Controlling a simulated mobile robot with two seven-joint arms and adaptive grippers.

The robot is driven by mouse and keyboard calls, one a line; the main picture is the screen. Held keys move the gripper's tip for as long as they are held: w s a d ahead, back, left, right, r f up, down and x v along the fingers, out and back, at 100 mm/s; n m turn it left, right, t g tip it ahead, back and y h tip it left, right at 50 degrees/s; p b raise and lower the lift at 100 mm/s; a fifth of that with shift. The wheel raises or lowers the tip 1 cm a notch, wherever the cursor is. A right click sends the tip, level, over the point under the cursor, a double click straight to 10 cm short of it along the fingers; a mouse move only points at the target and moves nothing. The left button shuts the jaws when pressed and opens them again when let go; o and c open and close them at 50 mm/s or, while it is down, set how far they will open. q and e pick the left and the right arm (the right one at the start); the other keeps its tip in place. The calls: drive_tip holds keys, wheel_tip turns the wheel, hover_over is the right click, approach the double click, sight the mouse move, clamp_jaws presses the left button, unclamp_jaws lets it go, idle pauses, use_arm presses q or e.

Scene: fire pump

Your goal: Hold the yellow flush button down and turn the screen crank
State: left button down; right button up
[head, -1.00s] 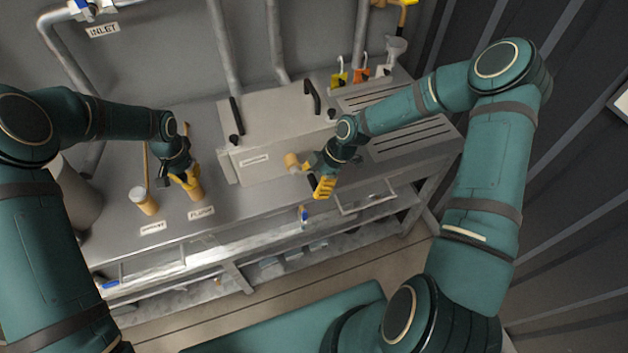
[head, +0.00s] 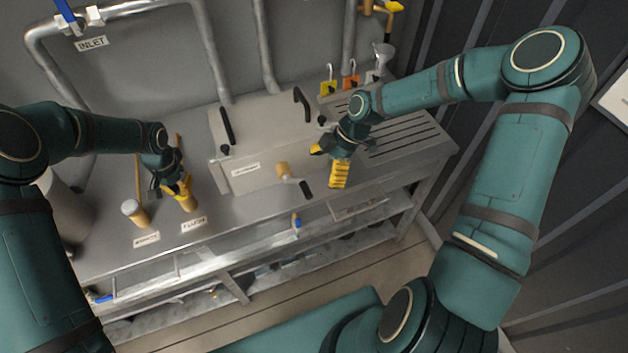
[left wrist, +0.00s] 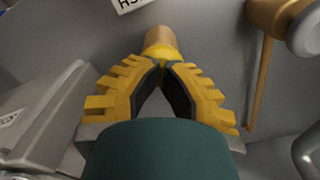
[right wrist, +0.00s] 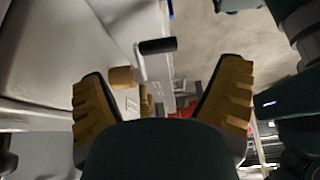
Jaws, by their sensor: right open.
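The flush button (head: 190,204) is a tan post with a yellow top, behind the FLUSH label (head: 194,225) on the steel bench. My left gripper (head: 182,186) is over it with its fingertips together at the yellow top; the left wrist view shows the tips meeting at the button (left wrist: 160,48). How far the button is pressed is hidden. The screen crank has a tan hub (head: 283,170) on the front of the grey box and a black handle (head: 305,189) pointing lower right. My right gripper (head: 326,163) is open and empty, right of the crank, apart from the handle (right wrist: 157,46).
Yellow and orange tags (head: 350,81) hang behind. A slotted drain surface (head: 405,130) lies to the right.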

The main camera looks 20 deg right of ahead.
drive_tip(key=shift+v, duration=1.55)
